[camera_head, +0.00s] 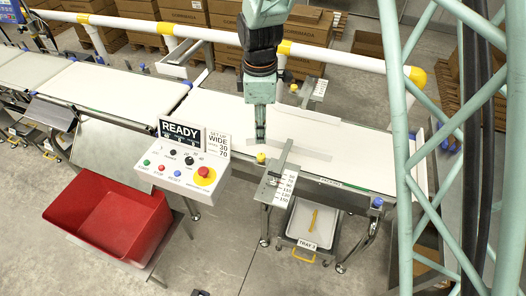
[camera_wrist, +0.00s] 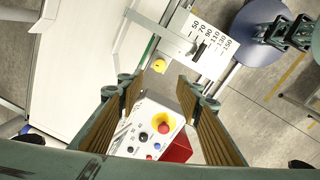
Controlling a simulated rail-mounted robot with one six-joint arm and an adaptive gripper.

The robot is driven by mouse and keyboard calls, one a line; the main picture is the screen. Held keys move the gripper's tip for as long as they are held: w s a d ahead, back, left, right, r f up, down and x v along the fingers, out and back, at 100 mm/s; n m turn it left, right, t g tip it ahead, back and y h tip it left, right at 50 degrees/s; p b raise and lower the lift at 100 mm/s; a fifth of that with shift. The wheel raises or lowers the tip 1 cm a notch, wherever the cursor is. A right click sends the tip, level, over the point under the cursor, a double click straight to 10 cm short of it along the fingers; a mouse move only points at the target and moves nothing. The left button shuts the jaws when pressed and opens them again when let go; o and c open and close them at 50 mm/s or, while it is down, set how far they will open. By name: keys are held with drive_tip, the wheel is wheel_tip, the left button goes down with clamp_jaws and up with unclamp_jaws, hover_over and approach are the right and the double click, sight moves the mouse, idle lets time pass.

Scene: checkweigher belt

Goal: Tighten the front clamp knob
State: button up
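The front clamp knob is a small yellow knob (camera_head: 261,158) at the belt's front edge, beside the front scale plate (camera_head: 282,187). In the wrist view the yellow knob (camera_wrist: 159,66) shows just beyond the fingertips, near the gap between them. My gripper (camera_head: 260,138) points down over the belt, above and slightly behind the knob in the head view. In the wrist view my gripper (camera_wrist: 158,90) has its two fingers apart with nothing between them. It appears clear of the knob; the exact height gap cannot be told.
A guide bar (camera_head: 284,155) lies across the scale plate. The control box (camera_head: 183,172) with a red button and a READY display stands to the left. A red bin (camera_head: 110,215) is at lower left.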

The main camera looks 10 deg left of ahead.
sight(261, 155)
drive_tip(key=shift+f, duration=0.15)
idle(0.3)
drive_tip(key=shift+w+a+f+p, duration=0.1)
drive_tip(key=shift+w+f+p, duration=0.1)
drive_tip(key=shift+f, duration=3.2)
drive_tip(key=shift+w+f+p, duration=0.15)
drive_tip(key=shift+w+f, duration=0.05)
drive_tip(key=shift+f, duration=3.2)
drive_tip(key=c, duration=0.9)
